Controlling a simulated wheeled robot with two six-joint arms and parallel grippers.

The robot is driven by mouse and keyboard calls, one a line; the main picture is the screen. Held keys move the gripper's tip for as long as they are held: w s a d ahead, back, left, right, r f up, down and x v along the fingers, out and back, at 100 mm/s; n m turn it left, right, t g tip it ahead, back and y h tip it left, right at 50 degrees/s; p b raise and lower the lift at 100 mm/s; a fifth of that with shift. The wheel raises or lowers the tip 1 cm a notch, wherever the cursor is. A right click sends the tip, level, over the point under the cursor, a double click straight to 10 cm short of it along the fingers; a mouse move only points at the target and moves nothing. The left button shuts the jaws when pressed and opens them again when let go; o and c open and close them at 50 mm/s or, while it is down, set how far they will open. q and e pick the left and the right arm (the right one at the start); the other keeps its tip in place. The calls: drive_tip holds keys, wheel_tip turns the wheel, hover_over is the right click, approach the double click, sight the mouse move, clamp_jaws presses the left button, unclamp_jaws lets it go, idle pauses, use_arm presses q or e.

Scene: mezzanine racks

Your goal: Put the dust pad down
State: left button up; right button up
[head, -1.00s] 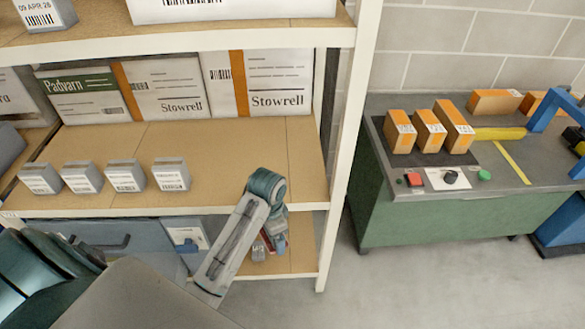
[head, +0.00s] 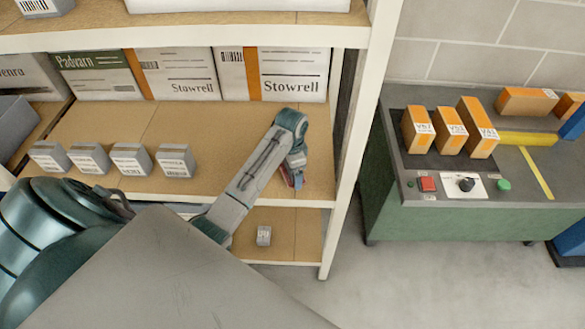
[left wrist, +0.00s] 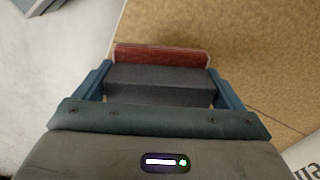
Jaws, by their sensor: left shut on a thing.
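My left gripper (head: 294,180) is at the right end of the middle shelf, pointing down. In the left wrist view its blue fingers (left wrist: 160,88) are shut on the dust pad (left wrist: 160,82), a dark grey block with a dark red layer and a thin pale edge. In the head view only a small reddish bit of the pad shows below the gripper, and I cannot tell whether it touches the shelf. The middle shelf (head: 225,135) is tan board with bare room left of the gripper. My right gripper is not in view.
Several small grey labelled boxes (head: 130,159) stand in a row at the shelf's front left. White cartons (head: 295,75) line its back. A white post (head: 352,150) rises to the right. One small grey box (head: 264,236) sits on the lower shelf. A green bench (head: 430,205) stands right.

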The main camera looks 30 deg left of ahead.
use_arm(q)
drive_tip(key=shift+w+a, duration=0.45)
drive_tip(key=shift+w, duration=0.35)
drive_tip(key=shift+f, duration=0.15)
wheel_tip(320, 180, down, 3)
drive_tip(key=shift+f+p, duration=0.15)
drive_tip(key=shift+p, duration=0.65)
drive_tip(key=o, duration=0.7)
drive_tip(key=shift+f, duration=0.15)
wheel_tip(320, 180, up, 11)
drive_tip(key=shift+w+f+b, duration=0.1)
drive_tip(key=shift+b, duration=1.15)
drive_tip(key=shift+r, duration=0.8)
drive_tip(key=shift+f, duration=0.1)
